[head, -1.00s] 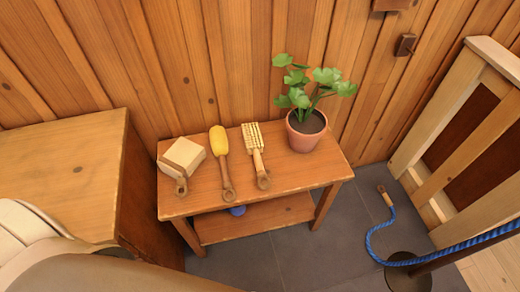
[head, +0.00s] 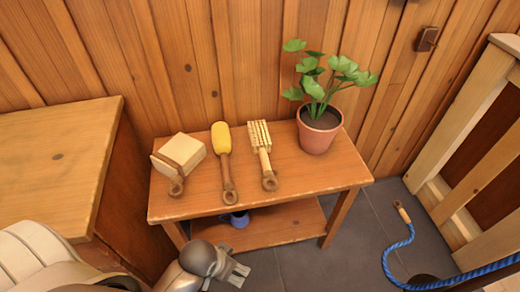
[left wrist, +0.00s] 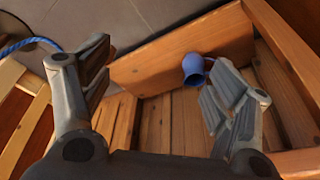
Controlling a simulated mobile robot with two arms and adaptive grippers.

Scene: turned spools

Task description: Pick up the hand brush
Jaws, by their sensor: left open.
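The hand brush (head: 260,146), with pale bristles and a wooden handle ending in a ring, lies on the small wooden table (head: 300,178), its handle toward the front edge. My left gripper (head: 238,272) is low in front of the table, below its top and apart from the brush. In the left wrist view the two fingers of the left gripper (left wrist: 160,95) are spread with nothing between them, facing the table's lower part. The brush does not show in that view. My right gripper is not in view.
A yellow-headed tool (head: 221,140) and a pale block with a wooden handle (head: 184,150) lie left of the brush. A potted plant (head: 318,135) stands right. A blue cup (head: 237,219) is on the lower shelf.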

